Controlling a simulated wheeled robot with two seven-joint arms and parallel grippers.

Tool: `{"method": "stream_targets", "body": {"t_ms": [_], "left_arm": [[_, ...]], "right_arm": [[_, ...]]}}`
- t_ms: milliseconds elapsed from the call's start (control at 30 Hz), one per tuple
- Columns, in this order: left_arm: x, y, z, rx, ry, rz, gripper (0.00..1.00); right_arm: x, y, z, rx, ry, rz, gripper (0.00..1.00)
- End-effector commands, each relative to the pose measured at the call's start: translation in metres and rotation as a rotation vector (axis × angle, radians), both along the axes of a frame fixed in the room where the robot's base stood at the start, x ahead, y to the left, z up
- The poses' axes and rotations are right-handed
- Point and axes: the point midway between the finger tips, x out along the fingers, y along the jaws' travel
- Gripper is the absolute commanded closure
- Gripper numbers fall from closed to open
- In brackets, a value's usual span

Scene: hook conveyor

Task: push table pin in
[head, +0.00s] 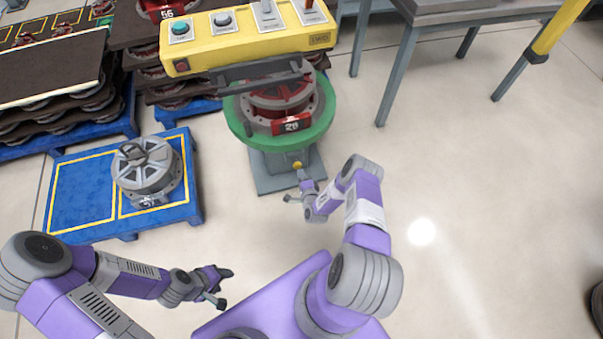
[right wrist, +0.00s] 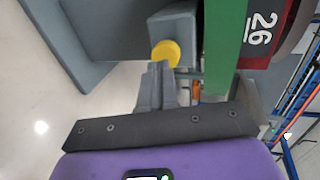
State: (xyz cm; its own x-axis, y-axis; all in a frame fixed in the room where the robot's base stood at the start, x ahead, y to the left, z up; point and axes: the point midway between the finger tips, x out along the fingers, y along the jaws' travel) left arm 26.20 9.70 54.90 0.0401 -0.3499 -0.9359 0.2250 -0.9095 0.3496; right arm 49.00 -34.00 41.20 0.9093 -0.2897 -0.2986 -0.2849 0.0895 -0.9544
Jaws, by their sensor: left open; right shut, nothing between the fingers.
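The table pin has a yellow round head (head: 297,165) on the grey pedestal under the green round table (head: 240,128). In the right wrist view the yellow pin head (right wrist: 165,53) sits right at the tips of my right gripper (right wrist: 158,68), touching or almost touching; I cannot tell which. My right gripper (head: 301,176) is shut with nothing between its fingers. A red and grey wheel-like part numbered 26 (head: 283,100) rests on the green table. My left gripper (head: 222,287) is open and empty, low over the floor at the left, away from the table.
A yellow control box (head: 250,45) with buttons hangs above the table's far side. A blue pallet (head: 80,195) with a grey part (head: 147,170) stands at the left. Stacked parts are behind it. A grey workbench (head: 408,45) is at the upper right.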

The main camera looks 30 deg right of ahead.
Motion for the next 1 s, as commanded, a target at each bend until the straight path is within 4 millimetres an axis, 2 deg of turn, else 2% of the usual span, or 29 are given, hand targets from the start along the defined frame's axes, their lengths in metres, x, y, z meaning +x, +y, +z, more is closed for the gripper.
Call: {"method": "stream_targets", "body": {"t_ms": [100,300,500,700,1000], "left_arm": [[0.000,0.000,0.010,0.000,0.001,0.000,0.47],[0.000,0.000,0.030,0.000,0.000,0.000,0.47],[0.000,0.000,0.040,0.000,0.000,0.000,0.47],[0.000,0.000,0.042,0.000,0.000,0.000,0.47],[0.000,0.000,0.042,0.000,0.001,0.000,0.47]], "right_arm": [[-0.018,0.016,0.003,0.007,0.007,0.012,1.00],[-0.062,0.029,0.019,0.008,0.007,0.013,1.00],[-0.092,0.038,0.027,0.007,0.006,0.014,1.00],[-0.103,0.042,0.029,0.006,0.004,0.014,1.00],[-0.103,0.042,0.029,0.005,0.005,0.016,1.00]]}}
